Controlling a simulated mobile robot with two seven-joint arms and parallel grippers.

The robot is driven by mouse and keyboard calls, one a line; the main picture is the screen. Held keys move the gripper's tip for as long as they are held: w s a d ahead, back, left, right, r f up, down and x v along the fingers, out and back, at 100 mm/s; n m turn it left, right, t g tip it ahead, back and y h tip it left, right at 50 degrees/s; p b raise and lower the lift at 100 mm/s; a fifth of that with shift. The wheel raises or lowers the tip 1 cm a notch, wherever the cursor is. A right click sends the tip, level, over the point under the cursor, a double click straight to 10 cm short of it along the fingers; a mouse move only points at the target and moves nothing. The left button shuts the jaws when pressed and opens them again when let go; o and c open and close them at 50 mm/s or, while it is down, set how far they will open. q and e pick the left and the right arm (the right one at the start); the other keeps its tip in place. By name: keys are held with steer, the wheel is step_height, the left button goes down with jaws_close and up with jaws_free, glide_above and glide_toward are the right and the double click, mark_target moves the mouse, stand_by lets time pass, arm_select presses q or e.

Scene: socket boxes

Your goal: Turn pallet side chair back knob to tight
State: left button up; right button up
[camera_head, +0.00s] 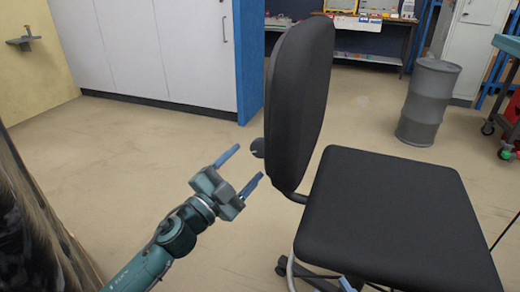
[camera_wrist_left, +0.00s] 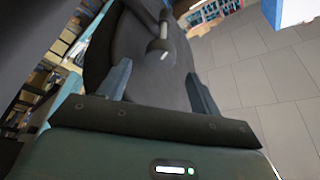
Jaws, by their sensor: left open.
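The black office chair has a tall backrest (camera_head: 298,95) and a seat (camera_head: 395,215) to its right. The dark round back knob (camera_head: 257,147) sticks out from the left, rear side of the backrest. My left gripper (camera_head: 249,163) is open and empty, with its two blue fingers pointing toward the knob. In the left wrist view the knob (camera_wrist_left: 160,48) is ahead of the open fingers (camera_wrist_left: 160,88), roughly centred between them, with a gap that looks small.
A grey drum (camera_head: 429,102) stands behind the seat at the right. White cabinets (camera_head: 150,50) with a blue end panel (camera_head: 249,55) are at the back left. A workbench (camera_head: 372,28) with goods is at the back. The floor left of the chair is clear.

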mark_target(258, 151)
arm_select(q)
steer(key=x, duration=0.6)
steer(key=shift+w+d, duration=0.2)
steer(key=shift+w, duration=0.05)
steer(key=c, duration=1)
steer(key=shift+r, duration=0.1)
